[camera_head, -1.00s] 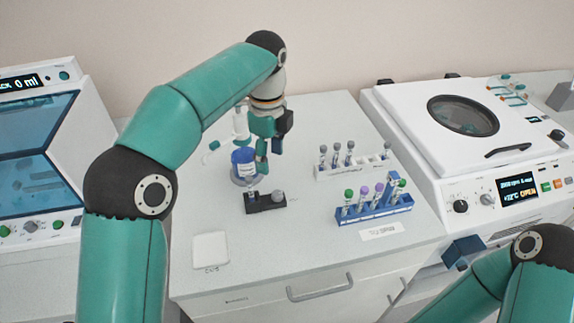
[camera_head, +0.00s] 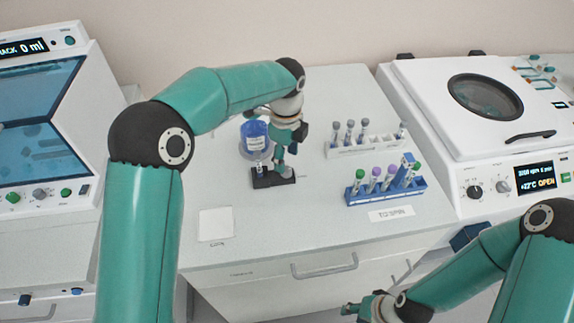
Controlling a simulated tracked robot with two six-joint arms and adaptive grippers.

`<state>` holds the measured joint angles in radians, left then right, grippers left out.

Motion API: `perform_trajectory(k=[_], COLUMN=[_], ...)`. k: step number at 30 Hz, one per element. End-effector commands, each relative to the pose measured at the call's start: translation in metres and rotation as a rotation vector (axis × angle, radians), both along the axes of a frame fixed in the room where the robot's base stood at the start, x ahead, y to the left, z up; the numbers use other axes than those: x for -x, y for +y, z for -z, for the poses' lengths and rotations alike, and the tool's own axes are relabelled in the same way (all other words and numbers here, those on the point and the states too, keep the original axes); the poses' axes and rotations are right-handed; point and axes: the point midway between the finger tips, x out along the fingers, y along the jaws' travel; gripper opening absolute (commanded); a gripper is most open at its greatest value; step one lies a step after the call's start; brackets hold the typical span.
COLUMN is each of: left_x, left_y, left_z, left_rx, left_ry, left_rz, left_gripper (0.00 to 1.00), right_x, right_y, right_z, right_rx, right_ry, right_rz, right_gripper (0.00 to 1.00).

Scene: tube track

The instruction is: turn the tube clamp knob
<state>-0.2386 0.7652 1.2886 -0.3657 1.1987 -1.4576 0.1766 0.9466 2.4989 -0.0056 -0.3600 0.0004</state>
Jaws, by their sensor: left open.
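The tube clamp (camera_head: 264,181) is a small black block on the white bench, in front of a blue-labelled bottle. Its grey knob (camera_head: 287,172) is at the block's right end, partly hidden by my gripper. My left gripper (camera_head: 283,163) points down at the knob with its jaws open. I cannot tell whether its fingers touch the knob. My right gripper (camera_head: 352,308) is low at the bottom of the view, in front of the bench and far from the clamp. Its jaws are too small and angled to read.
The blue-labelled bottle (camera_head: 256,136) stands close behind the clamp. A white rack (camera_head: 372,148) and a blue rack (camera_head: 388,191) with tubes stand to the right. A centrifuge (camera_head: 440,107) is at the right, a blue-windowed machine (camera_head: 45,118) at the left. The bench front is mostly clear.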

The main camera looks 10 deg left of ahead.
Motion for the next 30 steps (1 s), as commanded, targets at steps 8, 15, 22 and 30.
perform_trajectory(k=[8, 15, 22, 30], left_x=[0.0, 0.0, 0.0, 0.0], left_y=[0.0, 0.0, 0.001, 0.001], left_z=[0.037, 0.044, 0.043, 0.043], left_rx=[0.0, 0.0, 0.0, 0.001], left_ry=[0.0, -0.001, -0.001, -0.002], left_rz=[-0.002, -0.001, -0.001, -0.002], left_gripper=[0.57, 0.57, 0.46, 0.01], right_x=[0.0, 0.0, 0.0, 0.0], right_y=[0.0, 0.0, 0.0, 0.0], right_z=[-0.006, -0.006, -0.006, -0.006], right_rx=[0.0, 0.0, 0.0, 0.0], right_ry=[0.0, 0.0, 0.0, 0.0], right_rz=[0.0, 0.0, 0.0, 0.0], right_gripper=[0.4, 0.4, 0.4, 0.4])
